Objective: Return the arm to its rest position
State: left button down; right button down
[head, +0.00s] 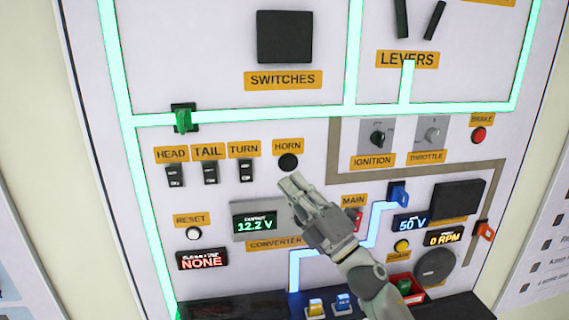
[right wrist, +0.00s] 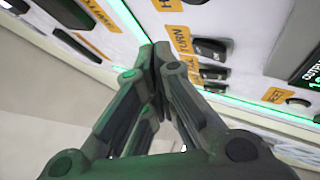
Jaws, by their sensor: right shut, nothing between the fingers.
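My right gripper (head: 292,184) is in front of the panel in the head view, just below the black HORN button (head: 288,162) and over the upper right of the converter display. Its fingers are shut with nothing between them. In the right wrist view the fingertips (right wrist: 155,55) meet, with the panel beyond them. I cannot tell whether they touch the panel. My right arm (head: 362,278) comes up from the lower right and hides part of the panel by the MAIN label. My left gripper does not show.
The upright panel (head: 240,125) fills most of the head view. HEAD, TAIL and TURN switches (head: 210,172) sit left of the gripper. The converter display (head: 255,222) reads 12.2 V.

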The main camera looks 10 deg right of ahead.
jog(key=s+d+f+m+g+h, duration=0.25)
jog(key=f+m+h, duration=0.25)
jog(key=f+m, duration=0.25)
jog(key=s+d+f+m+g+h, duration=0.2)
jog(key=s+d+f+m+h, duration=0.3)
jog(key=f, duration=0.4)
jog(key=s+d+f+m+g+h, duration=0.25)
jog(key=f+m+h, duration=0.25)
jog(key=f+m, duration=0.35)
jog(key=s+a+f+m+g+y, duration=0.15)
jog(key=s+f+g, duration=0.45)
jog(key=s, duration=0.7)
jog(key=s+a+f+m+g+y, duration=0.1)
jog(key=s+a+f+g, duration=0.25)
jog(key=s+f, duration=0.7)
jog(key=s+f+g+b, duration=0.1)
jog(key=s+f, duration=0.1)
jog(key=f, duration=1.1)
jog(key=s+f+g+b, duration=0.1)
jog(key=s+f, duration=0.1)
jog(key=f, duration=1.2)
jog(key=s+d+f+g, duration=0.1)
jog(key=s+d+f, duration=0.3)
jog(key=s+f, duration=1.2)
jog(key=shift+s+b, duration=0.2)
jog(key=shift+b, duration=0.25)
